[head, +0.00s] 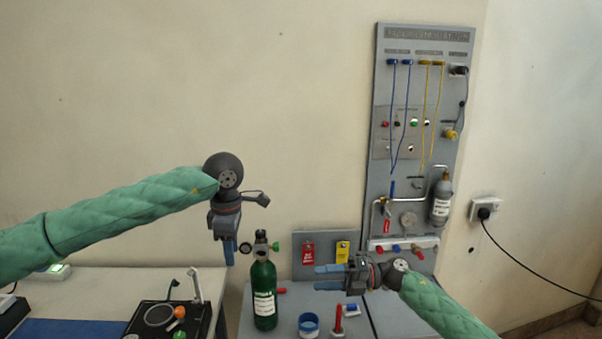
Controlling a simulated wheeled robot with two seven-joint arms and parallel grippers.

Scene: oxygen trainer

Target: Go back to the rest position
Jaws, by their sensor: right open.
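My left gripper (229,252) hangs with its blue fingers pointing down, in front of the wall and left of the green oxygen cylinder (264,295). Its fingers overlap in this view, so their gap is hidden; nothing shows hanging below them. My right gripper (322,277) points left, above the grey table, with its two blue fingers apart and nothing between them. It is right of the cylinder and in front of the small panel with a red tag (308,253) and a yellow tag (342,252).
A tall grey training panel (417,110) with blue and yellow tubes stands behind my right gripper. A blue-rimmed cup (309,325) and a red-handled item (338,320) are on the table below. A black tray (148,317) lies at lower left. The upper wall area is clear.

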